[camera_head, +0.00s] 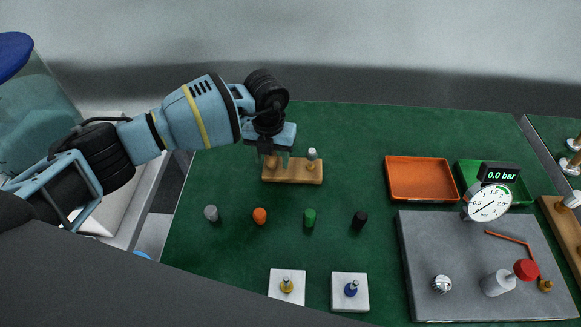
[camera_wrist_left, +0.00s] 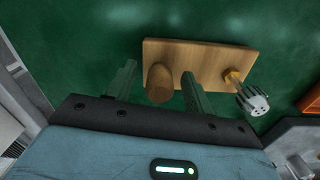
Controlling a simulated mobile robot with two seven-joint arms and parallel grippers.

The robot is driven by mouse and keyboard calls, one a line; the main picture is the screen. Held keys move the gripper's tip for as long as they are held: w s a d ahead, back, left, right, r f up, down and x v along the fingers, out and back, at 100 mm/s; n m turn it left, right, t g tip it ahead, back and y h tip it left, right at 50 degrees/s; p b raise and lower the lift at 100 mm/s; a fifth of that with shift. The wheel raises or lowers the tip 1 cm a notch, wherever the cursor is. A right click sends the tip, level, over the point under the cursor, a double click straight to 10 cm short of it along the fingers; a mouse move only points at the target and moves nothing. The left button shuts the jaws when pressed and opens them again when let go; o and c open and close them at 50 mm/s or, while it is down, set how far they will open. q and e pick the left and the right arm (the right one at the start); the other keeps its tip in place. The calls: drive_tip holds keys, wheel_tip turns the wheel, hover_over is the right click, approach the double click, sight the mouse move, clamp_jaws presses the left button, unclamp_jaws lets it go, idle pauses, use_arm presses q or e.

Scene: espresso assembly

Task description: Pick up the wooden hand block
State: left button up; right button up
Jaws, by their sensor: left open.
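The wooden hand block (camera_head: 297,177) is a light-brown board lying flat on the green mat below my left gripper. In the left wrist view the block (camera_wrist_left: 212,60) has a round wooden knob (camera_wrist_left: 160,83) near its left end. A brass stem with a ridged silver head (camera_wrist_left: 252,100) stands near its right end. My left gripper (camera_head: 275,156) is open and points down over the knob end. In the wrist view its two fingers (camera_wrist_left: 158,72) are on either side of the knob, with gaps showing. I cannot tell how far the tips are above the board. My right gripper is not in view.
Grey, orange, green and black (camera_head: 360,220) small pegs stand in a row in front of the block. Two white plates (camera_head: 274,292) with fittings are nearer. An orange tray (camera_head: 421,196), a green tray (camera_head: 521,187) and a grey mat (camera_head: 425,250) with gauge and parts are right.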

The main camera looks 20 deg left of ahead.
use_arm(q)
drive_tip(key=shift+r, duration=0.1)
clamp_jaws()
wheel_tip(320, 180, up, 10)
idle(0.6)
